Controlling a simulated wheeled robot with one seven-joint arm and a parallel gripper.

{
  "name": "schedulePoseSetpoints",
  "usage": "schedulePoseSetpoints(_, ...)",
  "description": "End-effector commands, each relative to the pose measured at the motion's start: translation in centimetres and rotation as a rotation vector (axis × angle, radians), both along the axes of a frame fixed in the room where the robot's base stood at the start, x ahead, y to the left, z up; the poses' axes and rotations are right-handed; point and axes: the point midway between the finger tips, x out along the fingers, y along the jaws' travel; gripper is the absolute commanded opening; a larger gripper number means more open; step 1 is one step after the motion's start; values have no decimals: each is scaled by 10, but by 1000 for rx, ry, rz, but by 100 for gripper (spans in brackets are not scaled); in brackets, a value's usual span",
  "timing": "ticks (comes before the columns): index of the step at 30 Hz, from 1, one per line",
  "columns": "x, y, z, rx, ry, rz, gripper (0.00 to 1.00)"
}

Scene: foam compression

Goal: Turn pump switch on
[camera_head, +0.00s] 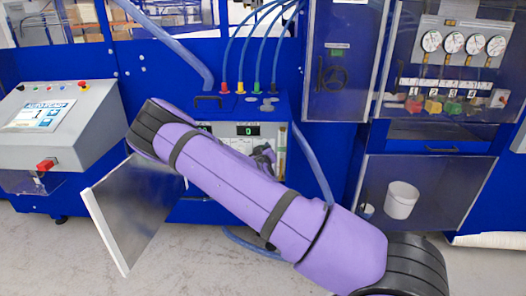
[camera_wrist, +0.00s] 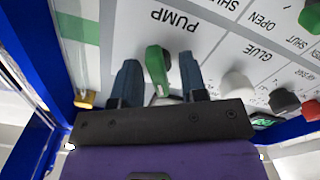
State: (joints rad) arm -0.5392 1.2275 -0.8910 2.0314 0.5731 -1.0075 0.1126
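The pump switch (camera_wrist: 156,66) is a green knob under the printed word PUMP on a white panel (camera_wrist: 115,30) in the wrist view. My gripper (camera_wrist: 159,62) is open, with one dark finger on each side of the green knob. Gaps show between the knob and both fingers, so it is not clamped. In the head view, my purple arm crosses in front of the blue machine and hides most of the panel and the switch. A small green display (camera_head: 249,130) shows on the panel above the arm.
An open grey door (camera_head: 135,212) hangs left of the panel. A control console (camera_head: 50,118) stands further left. Blue hoses (camera_head: 250,45) run above, and gauges (camera_head: 465,43) are at right.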

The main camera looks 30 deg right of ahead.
Motion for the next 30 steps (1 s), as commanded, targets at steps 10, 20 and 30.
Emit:
schedulePoseSetpoints(10,0,0,0,0,0,0,0)
schedulePoseSetpoints(20,0,-1,1,32,-21,-1,0)
schedulePoseSetpoints(30,-1,-2,2,213,-145,-2,0)
